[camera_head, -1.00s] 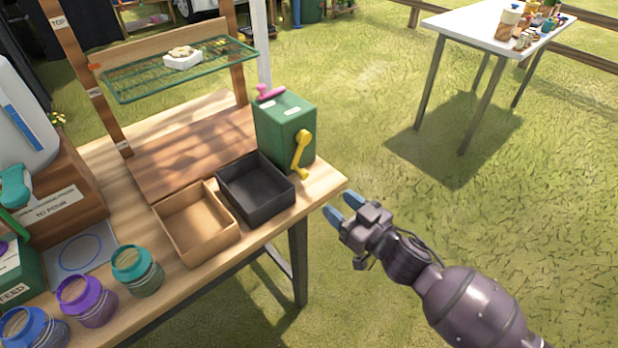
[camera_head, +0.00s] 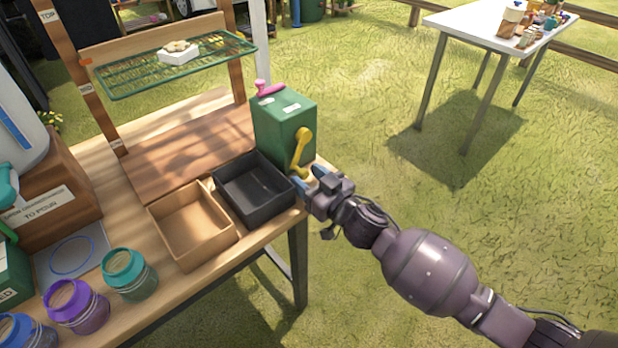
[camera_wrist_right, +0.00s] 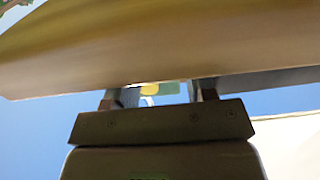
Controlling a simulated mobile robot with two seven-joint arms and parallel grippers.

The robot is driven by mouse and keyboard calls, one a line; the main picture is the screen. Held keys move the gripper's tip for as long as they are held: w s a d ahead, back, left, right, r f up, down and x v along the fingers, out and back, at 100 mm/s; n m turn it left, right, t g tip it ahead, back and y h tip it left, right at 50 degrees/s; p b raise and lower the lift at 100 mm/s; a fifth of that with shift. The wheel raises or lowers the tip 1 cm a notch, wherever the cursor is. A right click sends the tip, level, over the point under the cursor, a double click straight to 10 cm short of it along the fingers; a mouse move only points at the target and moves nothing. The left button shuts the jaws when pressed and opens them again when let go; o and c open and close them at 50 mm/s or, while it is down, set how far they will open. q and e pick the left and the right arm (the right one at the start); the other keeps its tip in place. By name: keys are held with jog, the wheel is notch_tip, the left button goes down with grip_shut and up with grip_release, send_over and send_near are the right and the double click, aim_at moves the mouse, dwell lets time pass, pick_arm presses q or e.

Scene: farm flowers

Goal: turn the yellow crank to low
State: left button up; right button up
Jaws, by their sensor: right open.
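The yellow crank (camera_head: 300,150) is on the front-right face of a green box (camera_head: 277,125) at the table's right corner. Its arm runs from upper right to a knob at lower left. My right gripper (camera_head: 309,178) is open and close to the crank's lower end; I cannot tell whether it touches. In the right wrist view a yellow spot of the crank (camera_wrist_right: 150,88) shows between the fingers (camera_wrist_right: 152,97), below a large brown table surface. Any low marking is not readable. My left gripper is not in view.
A black tray (camera_head: 281,203) and a light brown tray (camera_head: 227,239) sit beside the green box. Several jars stand at lower left.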

grip_shut()
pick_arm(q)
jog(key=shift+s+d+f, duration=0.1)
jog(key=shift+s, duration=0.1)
pick_arm(e)
jog(key=shift+w+d+f+n+p, duration=0.1)
jog(key=shift+w+d+n+p, duration=0.15)
jog(key=shift+n, duration=0.35)
jog(key=shift+w+d+f+n+p, duration=0.1)
jog(key=shift+w+d+n, duration=0.1)
jog(key=shift+d+n, duration=0.3)
jog(key=shift+w+n, duration=0.1)
jog(key=shift+n, duration=0.2)
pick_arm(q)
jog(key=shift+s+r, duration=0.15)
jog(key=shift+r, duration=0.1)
pick_arm(e)
jog(key=shift+f, duration=0.1)
